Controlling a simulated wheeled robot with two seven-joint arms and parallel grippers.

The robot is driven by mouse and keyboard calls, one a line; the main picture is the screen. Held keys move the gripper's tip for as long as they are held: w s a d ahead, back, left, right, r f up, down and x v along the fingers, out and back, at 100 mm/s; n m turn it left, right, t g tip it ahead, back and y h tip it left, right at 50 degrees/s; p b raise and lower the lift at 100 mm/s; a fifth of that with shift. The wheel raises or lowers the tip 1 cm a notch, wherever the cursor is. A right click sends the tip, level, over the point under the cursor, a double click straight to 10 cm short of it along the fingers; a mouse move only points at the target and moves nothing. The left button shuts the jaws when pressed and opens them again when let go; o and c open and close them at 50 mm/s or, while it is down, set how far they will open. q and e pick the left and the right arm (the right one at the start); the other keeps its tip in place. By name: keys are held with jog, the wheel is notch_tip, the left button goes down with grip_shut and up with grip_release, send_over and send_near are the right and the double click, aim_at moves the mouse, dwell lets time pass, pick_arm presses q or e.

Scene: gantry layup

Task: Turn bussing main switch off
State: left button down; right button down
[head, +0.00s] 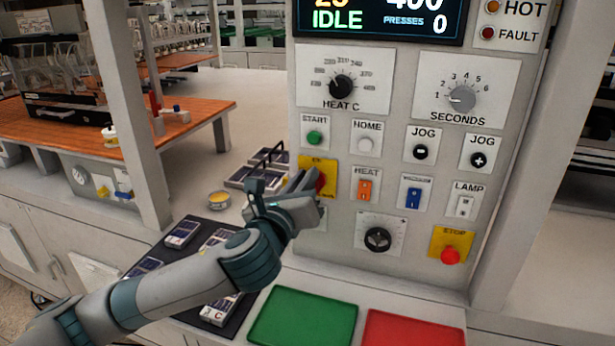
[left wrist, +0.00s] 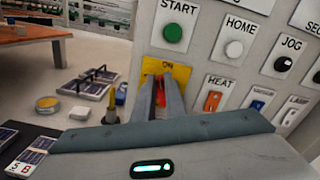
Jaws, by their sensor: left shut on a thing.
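The main switch is a red handle (head: 321,183) on a yellow plate (head: 330,166) at the left edge of the control panel, below the green START button. The plate reads ON at its top in the left wrist view (left wrist: 178,68). My left gripper (head: 308,182) reaches the switch from the lower left and is shut on its red handle. Its two fingers (left wrist: 160,88) hide most of the handle, so I cannot tell which way it points. My right gripper is in neither view.
Panel controls sit close by: the START button (head: 314,137), orange HEAT rocker (head: 365,190), blue rocker (head: 413,197) and red STOP button (head: 450,256). Green (head: 303,318) and red (head: 412,334) pads lie below. A dark mat (head: 160,252) with cards is at left.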

pick_arm(q)
jog(key=shift+w+a+f+n+p, duration=0.1)
jog(key=shift+a+f+n+p, duration=0.35)
jog(key=shift+n, duration=1.85)
jog(key=shift+w+a+f+n+p, duration=0.1)
jog(key=shift+f+n+p, duration=0.55)
jog(key=shift+n, duration=1.65)
jog(key=shift+w+a+f+n+p, duration=0.2)
jog(key=shift+n+p, duration=0.7)
jog(key=shift+n, duration=1.4)
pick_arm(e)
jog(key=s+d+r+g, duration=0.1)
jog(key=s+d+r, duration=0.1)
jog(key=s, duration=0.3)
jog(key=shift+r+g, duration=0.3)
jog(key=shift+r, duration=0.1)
pick_arm(q)
jog(key=shift+s+a, duration=0.1)
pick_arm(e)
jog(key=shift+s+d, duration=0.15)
pick_arm(q)
jog(key=c, duration=1.8)
grip_release()
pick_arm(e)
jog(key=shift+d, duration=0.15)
pick_arm(q)
jog(key=shift+s, duration=0.1)
